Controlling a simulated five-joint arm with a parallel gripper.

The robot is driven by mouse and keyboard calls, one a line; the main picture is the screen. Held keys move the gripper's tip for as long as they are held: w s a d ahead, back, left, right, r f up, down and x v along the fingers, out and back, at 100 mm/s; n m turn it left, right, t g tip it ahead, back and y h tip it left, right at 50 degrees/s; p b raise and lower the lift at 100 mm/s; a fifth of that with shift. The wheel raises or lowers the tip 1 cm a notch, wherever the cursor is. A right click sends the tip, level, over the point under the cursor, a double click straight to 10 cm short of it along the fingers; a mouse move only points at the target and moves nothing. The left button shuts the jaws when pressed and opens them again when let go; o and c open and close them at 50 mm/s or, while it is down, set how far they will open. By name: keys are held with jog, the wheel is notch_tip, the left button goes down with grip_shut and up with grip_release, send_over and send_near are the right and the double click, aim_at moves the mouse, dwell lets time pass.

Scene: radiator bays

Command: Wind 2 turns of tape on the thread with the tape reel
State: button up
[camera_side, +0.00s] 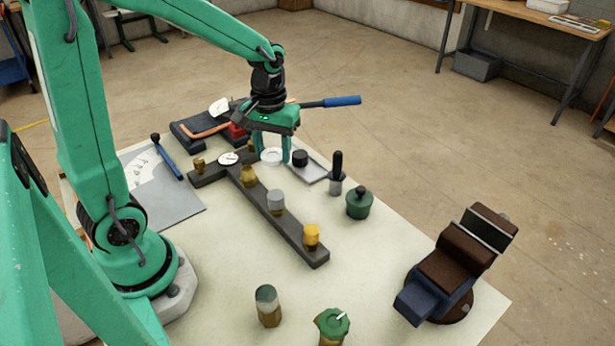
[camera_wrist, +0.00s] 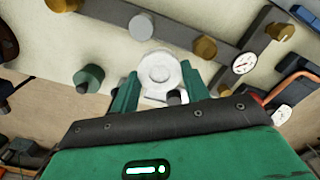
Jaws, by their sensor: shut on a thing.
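My gripper (camera_side: 272,158) is shut on the white tape reel (camera_side: 271,156), a round ring-like disc. The wrist view shows the reel (camera_wrist: 158,70) between my two green fingers (camera_wrist: 157,88). The reel is beside the dark pipe bar, near its far end, apart from the fittings. The bar (camera_side: 290,236) carries a brass fitting (camera_side: 248,177), a plain grey cylindrical stub (camera_side: 276,201) and a yellow-capped fitting (camera_side: 311,234). The stub also shows in the wrist view (camera_wrist: 142,27). No thread ridges can be made out, and I cannot tell which piece is the thread.
A grey tray (camera_side: 314,173) with a black cylinder (camera_side: 300,158) lies beside my gripper. A black-handled tool (camera_side: 336,175) and green pot (camera_side: 359,203) stand right of it. A vise (camera_side: 450,262) fills the right corner.

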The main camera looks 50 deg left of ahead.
jog(key=shift+s+a+n, duration=0.3)
jog(key=shift+s+a, duration=0.4)
jog(key=shift+a, duration=0.3)
jog(key=shift+f, duration=0.1)
